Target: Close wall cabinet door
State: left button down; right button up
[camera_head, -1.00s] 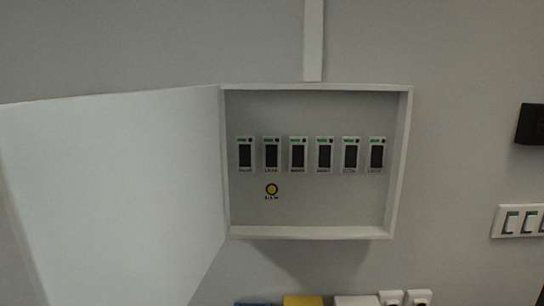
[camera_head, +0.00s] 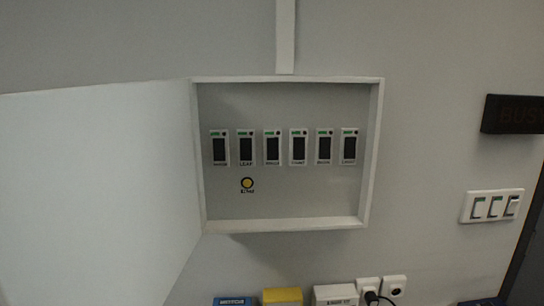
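The white wall cabinet (camera_head: 285,224) is fixed to the grey wall in the middle of the head view. Its white door (camera_head: 95,190) is hinged on the left side and stands wide open, swung out to the left and cut off by the picture edge. Inside the cabinet is a row of several dark switches (camera_head: 272,148) with labels, and one round yellow button (camera_head: 247,183) below them. Neither of my grippers shows in this view.
A white conduit (camera_head: 285,38) runs up from the cabinet top. On the right are a dark sign (camera_head: 514,114) and a white switch panel (camera_head: 491,206). Along the bottom are a yellow box (camera_head: 282,297), a blue box, a white box (camera_head: 335,295) and sockets (camera_head: 394,286).

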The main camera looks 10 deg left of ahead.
aim_at(100, 201)
jog(key=k+j, duration=0.1)
jog(key=j, duration=0.35)
jog(key=k+j, duration=0.15)
jog(key=j, duration=0.3)
jog(key=k+j, duration=0.1)
jog(key=j, duration=0.35)
jog(key=k+j, duration=0.1)
jog(key=k, duration=0.65)
jog(key=i, duration=0.5)
jog(key=j+z, duration=0.05)
